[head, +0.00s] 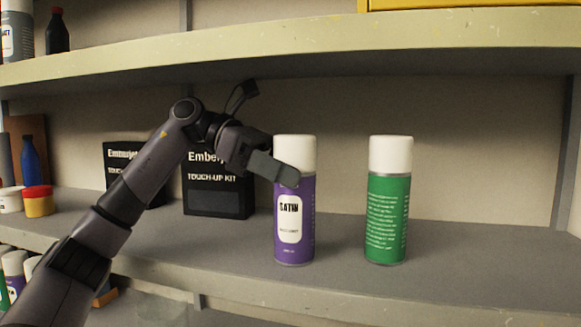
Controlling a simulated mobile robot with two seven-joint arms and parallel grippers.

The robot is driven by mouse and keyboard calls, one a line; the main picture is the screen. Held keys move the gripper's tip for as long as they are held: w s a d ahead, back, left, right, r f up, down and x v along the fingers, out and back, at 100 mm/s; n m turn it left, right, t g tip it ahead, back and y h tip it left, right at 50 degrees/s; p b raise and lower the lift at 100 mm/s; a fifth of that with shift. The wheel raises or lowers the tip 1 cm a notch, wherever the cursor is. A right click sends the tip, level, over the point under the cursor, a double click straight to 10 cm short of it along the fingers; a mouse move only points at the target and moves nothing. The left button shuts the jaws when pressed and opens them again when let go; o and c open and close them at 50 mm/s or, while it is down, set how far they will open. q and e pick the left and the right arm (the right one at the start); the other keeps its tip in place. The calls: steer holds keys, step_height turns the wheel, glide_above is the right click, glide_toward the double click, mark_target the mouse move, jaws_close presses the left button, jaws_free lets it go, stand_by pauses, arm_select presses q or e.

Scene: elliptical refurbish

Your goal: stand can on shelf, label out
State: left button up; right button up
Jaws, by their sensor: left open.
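A purple spray can (308,220) with a white cap stands upright on the middle shelf, its white "SATIN" label facing me. A green spray can (388,215) with a white cap stands upright to its right, showing small lines of text. My left gripper (283,172) is at the purple can's upper left, overlapping the area just below its cap in the picture. It is open; whether it touches the can I cannot tell. My right gripper is not in view.
Black touch-up kit boxes (217,200) stand behind my left arm. A blue bottle (31,163) and a red-and-yellow tub (38,201) are at the far left. The upper shelf (300,50) runs overhead. The middle shelf (480,262) is clear right of the green can.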

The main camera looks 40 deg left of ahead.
arm_select(q)
steer(key=v, duration=0.7)
steer(key=shift+a+r+p, duration=0.2)
steer(key=shift+a+p, duration=0.05)
steer(key=shift+p, duration=0.05)
steer(key=shift+s, duration=0.1)
